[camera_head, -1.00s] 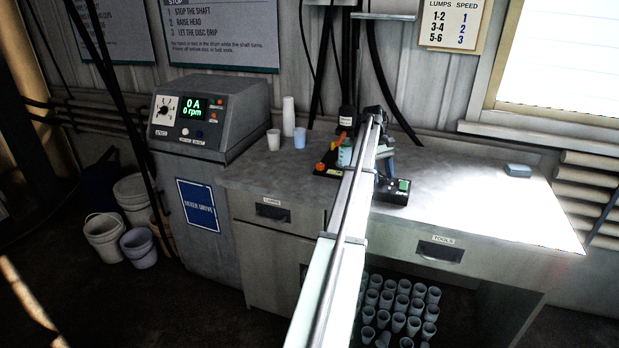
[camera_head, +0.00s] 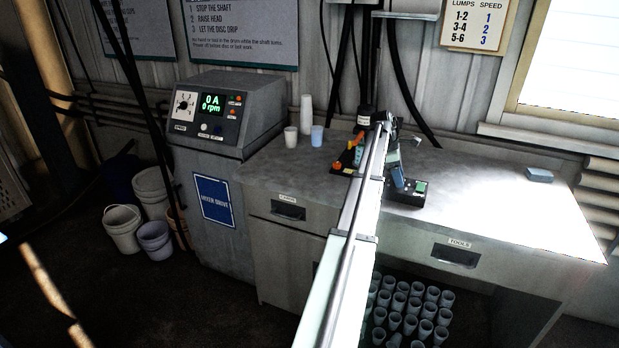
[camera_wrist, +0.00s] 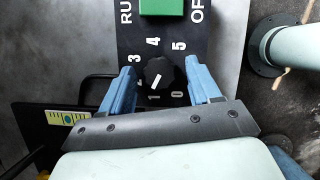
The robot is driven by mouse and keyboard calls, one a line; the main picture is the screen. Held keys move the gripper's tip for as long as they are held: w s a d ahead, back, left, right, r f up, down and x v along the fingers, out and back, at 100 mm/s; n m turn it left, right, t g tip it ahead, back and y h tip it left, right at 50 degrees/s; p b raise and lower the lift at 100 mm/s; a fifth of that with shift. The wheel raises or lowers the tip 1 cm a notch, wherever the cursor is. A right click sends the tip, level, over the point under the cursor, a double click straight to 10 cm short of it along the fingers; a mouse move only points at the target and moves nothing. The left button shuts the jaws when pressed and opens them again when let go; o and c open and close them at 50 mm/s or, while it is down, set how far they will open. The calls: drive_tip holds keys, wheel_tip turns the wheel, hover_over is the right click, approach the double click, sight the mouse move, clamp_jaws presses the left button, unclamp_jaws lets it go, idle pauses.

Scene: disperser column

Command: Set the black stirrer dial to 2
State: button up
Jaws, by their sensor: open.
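The black stirrer dial (camera_wrist: 158,74) sits on a black control panel (camera_wrist: 187,28) with white numbers around it. Its white pointer line slants down and slightly left, close to the 1. In the head view, my gripper (camera_head: 397,178) is at the small control box with a green button (camera_head: 421,187); the dial cannot be made out there.
A green button (camera_wrist: 162,7) lies beyond the dial, between RUN and OFF. A pale post on a round base (camera_wrist: 265,62) stands to the right.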

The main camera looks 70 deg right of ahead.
drive_tip(key=shift+a+n, duration=0.15)
drive_tip(key=shift+n, duration=0.35)
drive_tip(key=shift+w+r+h, duration=0.1)
drive_tip(key=shift+r+h, duration=0.2)
drive_tip(key=shift+r, duration=0.05)
drive_tip(key=v, duration=1.4)
drive_tip(key=w+a+f+h, duration=0.1)
drive_tip(key=w+a+f, duration=0.2)
drive_tip(key=w, duration=0.4)
drive_tip(key=w+a+f+t+h, duration=0.1)
drive_tip(key=w+a+f, duration=0.3)
drive_tip(key=w+f, duration=0.2)
drive_tip(key=w+a+f+h, duration=0.1)
drive_tip(key=w+a+f, duration=0.3)
drive_tip(key=w, duration=0.5)
drive_tip(key=shift+f, duration=0.35)
drive_tip(key=shift+s, duration=0.15)
